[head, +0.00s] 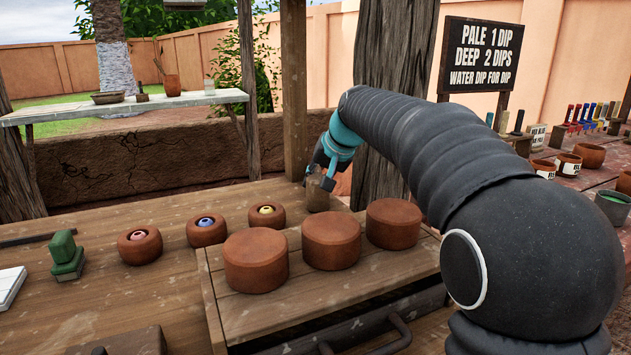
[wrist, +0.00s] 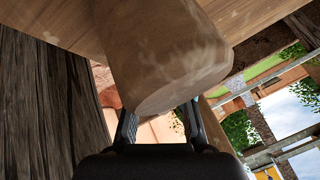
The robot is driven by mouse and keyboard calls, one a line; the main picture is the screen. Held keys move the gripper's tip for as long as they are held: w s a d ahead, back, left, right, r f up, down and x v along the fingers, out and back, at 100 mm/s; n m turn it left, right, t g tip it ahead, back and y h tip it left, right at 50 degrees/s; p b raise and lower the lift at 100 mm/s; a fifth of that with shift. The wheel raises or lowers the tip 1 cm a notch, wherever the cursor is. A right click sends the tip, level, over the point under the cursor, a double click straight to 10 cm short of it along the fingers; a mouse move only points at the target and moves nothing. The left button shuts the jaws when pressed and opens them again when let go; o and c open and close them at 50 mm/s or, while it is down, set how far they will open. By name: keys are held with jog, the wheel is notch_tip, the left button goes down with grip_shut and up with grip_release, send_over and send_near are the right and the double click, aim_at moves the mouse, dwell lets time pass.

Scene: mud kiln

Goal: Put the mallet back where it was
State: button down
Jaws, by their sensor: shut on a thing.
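The mallet (head: 317,198) shows in the head view as a brown wooden block at the back of the bench, behind the row of clay pots. In the wrist view its thick wooden, rounded head (wrist: 165,55) fills the upper middle. My gripper (head: 325,178) is shut on the mallet; its two dark fingers also show at the lower middle of the wrist view (wrist: 160,118). The mallet's handle is not clearly visible. I cannot tell whether the mallet touches the bench top (head: 185,290).
Three lidded clay pots (head: 255,262) stand on a raised board in front of the mallet. Three small clay bowls (head: 206,230) with coloured balls sit to the left. A green block (head: 66,258) is farther left. A thick wooden post (head: 393,90) rises behind my arm.

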jog(key=shift+f, duration=0.1)
jog(key=c, duration=1)
grip_release()
jog(key=shift+c, duration=0.2)
jog(key=shift+r, duration=0.25)
jog(key=v, duration=1.2)
jog(key=shift+p, duration=0.35)
jog(key=shift+f, duration=0.1)
